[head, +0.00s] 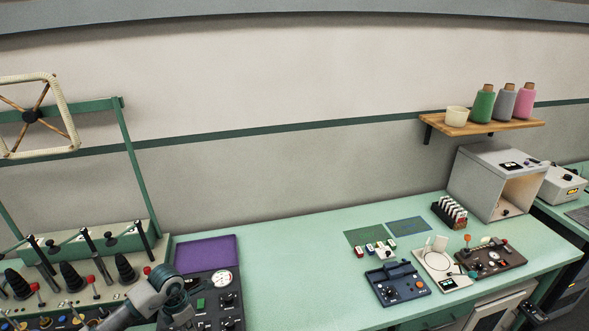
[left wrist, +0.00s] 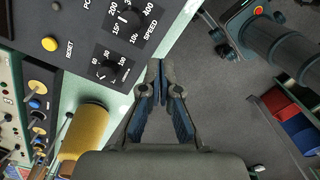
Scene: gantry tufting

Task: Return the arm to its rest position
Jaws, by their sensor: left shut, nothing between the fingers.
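My left arm (head: 150,297) comes in at the lower left of the head view, in front of the control panels; its gripper cannot be made out there. In the left wrist view my left gripper (left wrist: 161,82) is shut, with its fingertips together and nothing between them. My right gripper is not in view.
A black panel with a gauge (head: 213,304) and a console of levers (head: 65,272) are close to my left arm. The green bench (head: 290,270) has free room in its middle. A yellow cylinder (left wrist: 85,135) is left of the gripper. Red and blue bins (left wrist: 296,120) are at right.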

